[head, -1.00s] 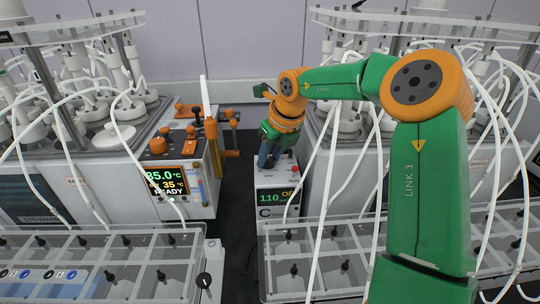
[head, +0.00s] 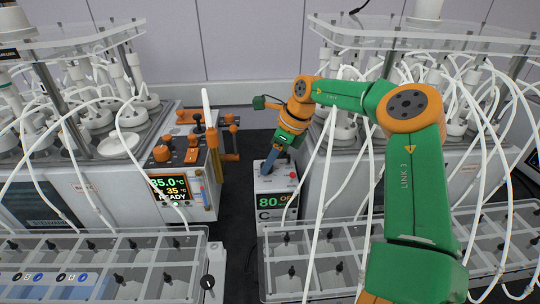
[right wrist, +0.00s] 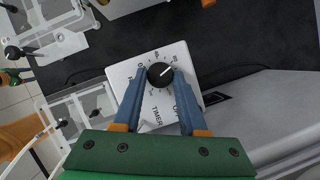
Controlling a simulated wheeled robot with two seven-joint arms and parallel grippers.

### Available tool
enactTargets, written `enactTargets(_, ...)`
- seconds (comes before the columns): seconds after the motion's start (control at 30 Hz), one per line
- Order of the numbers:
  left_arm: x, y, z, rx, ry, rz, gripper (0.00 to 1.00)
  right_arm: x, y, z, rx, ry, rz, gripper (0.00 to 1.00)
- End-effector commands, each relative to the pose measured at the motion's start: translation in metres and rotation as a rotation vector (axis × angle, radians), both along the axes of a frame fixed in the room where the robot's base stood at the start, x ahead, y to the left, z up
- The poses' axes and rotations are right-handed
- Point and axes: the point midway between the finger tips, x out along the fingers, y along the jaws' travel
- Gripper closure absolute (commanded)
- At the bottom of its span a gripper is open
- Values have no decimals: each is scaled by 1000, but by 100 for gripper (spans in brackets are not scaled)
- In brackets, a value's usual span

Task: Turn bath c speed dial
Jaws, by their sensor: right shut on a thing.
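The bath C control box (head: 263,200) stands in the gap between the two reactor benches, marked with a large C. Its display (head: 272,202) reads 80 in green, with smaller orange text beside it that is hard to read. My right gripper (head: 267,165) reaches down, tilted, to the box top. In the right wrist view, its blue fingers are shut on the round black dial (right wrist: 160,74), one on each side. The dial has a white pointer line, with numbers and the words TIMER and OFF printed around it. The gripper hides the dial in the head view. My left gripper is not in view.
A red button (head: 292,176) sits on the box top, right of the gripper. A controller (head: 168,187) reading 35.0 °C and READY stands to the left, with orange clamps (head: 192,155). White tubes (head: 321,190) hang close to my right arm. Clear trays (head: 105,262) line the front.

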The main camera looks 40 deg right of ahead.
Motion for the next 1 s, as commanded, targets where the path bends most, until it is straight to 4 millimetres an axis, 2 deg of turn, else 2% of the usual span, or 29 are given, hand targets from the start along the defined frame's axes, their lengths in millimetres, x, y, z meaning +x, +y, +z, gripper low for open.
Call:
enactTargets(0.2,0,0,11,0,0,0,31,1,-2,2,-1,0,190,100)
enactTargets(0.5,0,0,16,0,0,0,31,3,-3,0,-3,-1,411,100)
enactTargets(1.0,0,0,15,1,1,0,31,4,-4,1,-4,-4,568,100)
